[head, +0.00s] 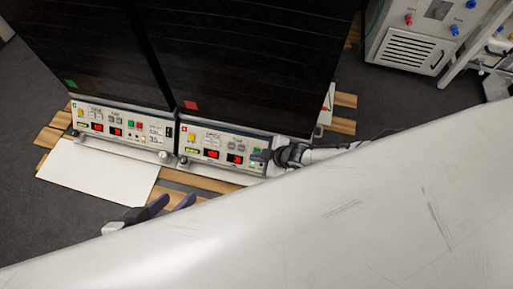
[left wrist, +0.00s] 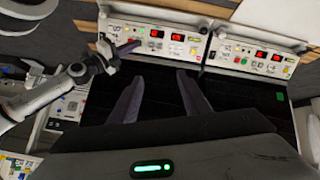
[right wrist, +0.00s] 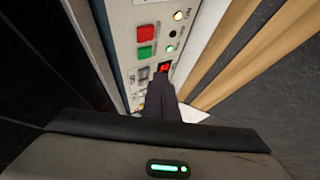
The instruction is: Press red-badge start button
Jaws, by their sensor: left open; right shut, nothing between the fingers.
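The red-badge unit is the right one of two shaker bioreactors in the head view; its red badge (head: 190,104) sits on the dark top. Its front panel (head: 213,151) carries a yellow switch, red displays and buttons. In the right wrist view, a red button (right wrist: 146,34) sits above a green button (right wrist: 147,51). My right gripper (head: 261,157) is shut and empty at the panel's right end. Its fingertips (right wrist: 162,80) are just below the green button, by a red display; contact cannot be told. My left gripper (head: 178,200) is open and empty in front of the units.
The green-badge unit (head: 122,128) stands directly left, with similar controls. Both stand on wooden slats (head: 201,182). A white board (head: 97,178) lies in front. Another machine with knobs (head: 410,45) is at the back right. A large pale surface hides the head view's lower right.

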